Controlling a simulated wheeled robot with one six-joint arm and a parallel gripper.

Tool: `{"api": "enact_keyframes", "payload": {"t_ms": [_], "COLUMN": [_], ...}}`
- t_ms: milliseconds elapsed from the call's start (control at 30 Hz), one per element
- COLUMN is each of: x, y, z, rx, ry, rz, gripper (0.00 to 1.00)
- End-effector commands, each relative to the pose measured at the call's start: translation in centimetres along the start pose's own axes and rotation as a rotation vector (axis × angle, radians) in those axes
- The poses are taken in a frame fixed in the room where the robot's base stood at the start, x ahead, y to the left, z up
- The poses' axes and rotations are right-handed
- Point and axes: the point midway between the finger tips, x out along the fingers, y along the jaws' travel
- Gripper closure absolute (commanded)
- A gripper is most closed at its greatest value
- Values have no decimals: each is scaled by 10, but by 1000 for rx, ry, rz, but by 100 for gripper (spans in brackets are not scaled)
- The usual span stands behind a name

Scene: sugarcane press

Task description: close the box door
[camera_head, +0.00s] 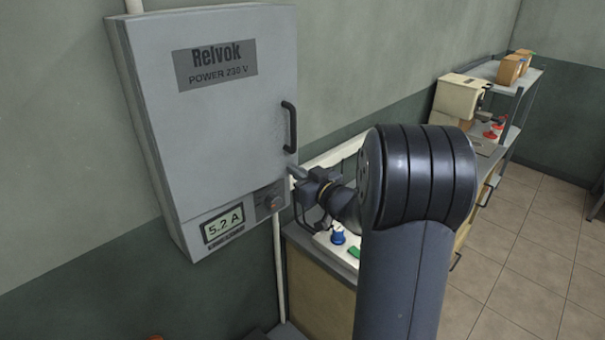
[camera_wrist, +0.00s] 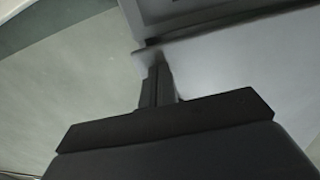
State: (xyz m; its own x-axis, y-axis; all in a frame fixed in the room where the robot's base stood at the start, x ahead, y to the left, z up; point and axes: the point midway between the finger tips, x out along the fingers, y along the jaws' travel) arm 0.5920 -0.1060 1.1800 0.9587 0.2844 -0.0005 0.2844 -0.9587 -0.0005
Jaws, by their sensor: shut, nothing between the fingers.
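The grey box (camera_head: 150,150) hangs on the wall at the left of the head view. Its door (camera_head: 215,125), labelled "Relvok POWER 230 V", looks shut or nearly flush with the box; I cannot tell whether a small gap remains. A dark handle (camera_head: 290,127) is on the door's right side. My gripper (camera_head: 297,172) is shut and empty at the door's lower right edge, below the handle. In the wrist view my fingertips (camera_wrist: 152,58) are at or close to a grey edge of the box or door; contact is unclear.
A display reading 5.2 A (camera_head: 223,225) and a knob (camera_head: 269,203) are low on the box. A bench (camera_head: 318,285) with a blue knob (camera_head: 338,234) stands below my gripper. A shelf with a beige machine (camera_head: 458,99) is at the back right. The tiled floor at right is clear.

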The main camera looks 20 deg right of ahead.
Motion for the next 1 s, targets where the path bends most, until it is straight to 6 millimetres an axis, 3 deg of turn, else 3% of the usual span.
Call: {"api": "enact_keyframes", "payload": {"t_ms": [267, 600, 1000], "x": [1, 38, 40], "y": [0, 1, 0], "z": [0, 0, -3], "rx": [0, -2, -3], "ry": [0, 1, 7], "rz": [0, -1, -3], "gripper": [100, 100, 100]}}
